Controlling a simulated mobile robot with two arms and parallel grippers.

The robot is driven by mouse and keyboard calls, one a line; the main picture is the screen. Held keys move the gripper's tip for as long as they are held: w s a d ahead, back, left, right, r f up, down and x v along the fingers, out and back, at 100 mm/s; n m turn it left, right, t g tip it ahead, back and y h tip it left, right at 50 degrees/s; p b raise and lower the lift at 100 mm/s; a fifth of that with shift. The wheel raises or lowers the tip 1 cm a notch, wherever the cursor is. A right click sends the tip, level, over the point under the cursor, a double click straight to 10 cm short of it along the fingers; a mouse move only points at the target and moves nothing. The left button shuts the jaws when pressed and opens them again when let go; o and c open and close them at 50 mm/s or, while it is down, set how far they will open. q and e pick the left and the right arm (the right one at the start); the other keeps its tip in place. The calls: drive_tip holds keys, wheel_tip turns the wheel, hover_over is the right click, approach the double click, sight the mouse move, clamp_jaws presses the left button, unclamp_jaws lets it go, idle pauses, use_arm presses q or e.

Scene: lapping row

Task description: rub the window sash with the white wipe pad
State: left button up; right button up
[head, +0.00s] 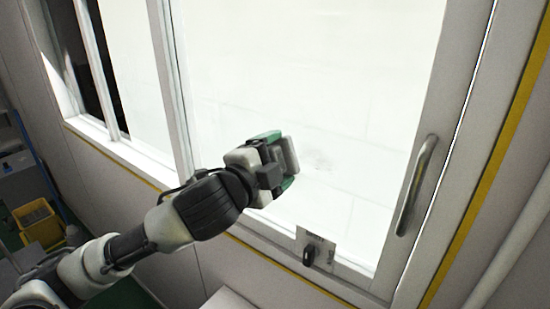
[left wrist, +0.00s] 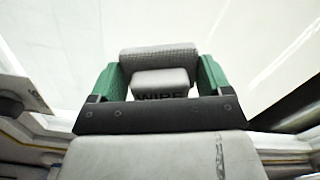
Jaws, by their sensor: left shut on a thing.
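The window sash (head: 408,150) is a light frame around a bright pane, with a metal handle (head: 417,185) on its right side. My left gripper (head: 280,160) is in front of the lower part of the pane. Its green fingers are shut on the white wipe pad (head: 290,155), a pale grey-white block. The pad and its printed lettering also show in the left wrist view (left wrist: 160,82), between the two green fingers. The pad faces the pane; I cannot tell if it touches. My right gripper is not in view.
A small plate with a dark knob (head: 315,250) sits on the lower sash rail. A yellow crate (head: 38,222) stands at the far left below the sill. Another window panel with an upright bar (head: 98,65) is at the left. The pane right of the gripper is clear.

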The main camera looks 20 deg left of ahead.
sight(339, 173)
use_arm(q)
drive_tip(key=shift+s+d+p, duration=0.35)
drive_tip(key=shift+s+d, duration=0.15)
drive_tip(key=shift+d, duration=0.9)
drive_tip(key=shift+s+d+p, duration=0.3)
drive_tip(key=shift+s+d, duration=0.2)
drive_tip(key=shift+d, duration=0.9)
drive_tip(key=shift+s+d+p, duration=0.35)
drive_tip(key=shift+s+d, duration=0.15)
drive_tip(key=shift+d, duration=0.9)
drive_tip(key=shift+s+d, duration=0.2)
drive_tip(key=shift+d, duration=0.3)
drive_tip(key=shift+s+d, duration=0.15)
drive_tip(key=shift+d, duration=0.3)
drive_tip(key=p+v, duration=0.1)
drive_tip(key=v, duration=0.5)
drive_tip(key=shift+w+f, duration=0.1)
